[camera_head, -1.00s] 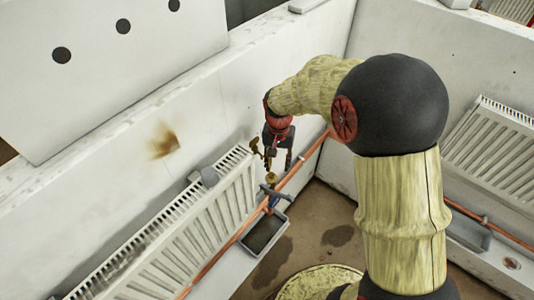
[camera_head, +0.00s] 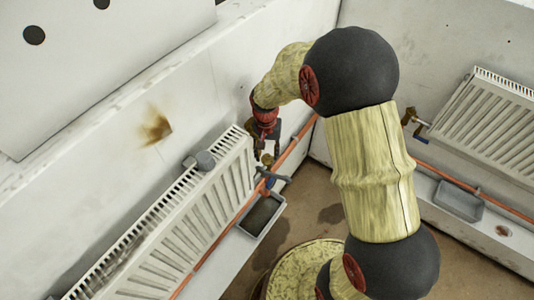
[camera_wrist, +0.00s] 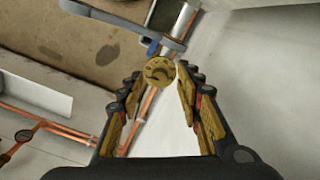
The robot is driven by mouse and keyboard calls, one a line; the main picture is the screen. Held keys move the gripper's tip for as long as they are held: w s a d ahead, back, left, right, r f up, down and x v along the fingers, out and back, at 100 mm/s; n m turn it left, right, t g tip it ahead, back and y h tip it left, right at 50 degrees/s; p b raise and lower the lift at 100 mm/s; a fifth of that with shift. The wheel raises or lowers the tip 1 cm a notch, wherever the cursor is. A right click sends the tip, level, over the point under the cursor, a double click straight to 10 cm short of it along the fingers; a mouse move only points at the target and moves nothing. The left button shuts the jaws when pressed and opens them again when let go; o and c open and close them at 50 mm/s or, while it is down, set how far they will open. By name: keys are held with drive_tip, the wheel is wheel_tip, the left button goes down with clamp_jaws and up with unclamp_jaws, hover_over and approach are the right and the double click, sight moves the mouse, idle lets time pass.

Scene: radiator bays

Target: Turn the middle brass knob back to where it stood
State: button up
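A round brass knob (camera_wrist: 160,71) shows face-on in the wrist view, near the tips of my gripper's fingers. My gripper (camera_wrist: 158,92) is open, with one brass-padded finger on each side; I see no clear contact with the knob. In the head view, my gripper (camera_head: 265,148) points down at the end of the near radiator (camera_head: 205,215), just above the brass knob (camera_head: 267,159). A grey lever (camera_wrist: 115,22) with a blue part lies beside the knob. Which way the knob is turned cannot be told.
A grey tray (camera_head: 262,214) lies below the valve. A copper pipe (camera_head: 215,252) runs along the wall. A second radiator (camera_head: 490,125) with a brass valve (camera_head: 410,116) and another tray (camera_head: 459,201) stand at the right. A brown stain (camera_head: 155,127) marks the left wall.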

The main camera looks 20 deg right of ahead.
drive_tip(key=c, duration=0.3)
clamp_jaws()
idle(0.3)
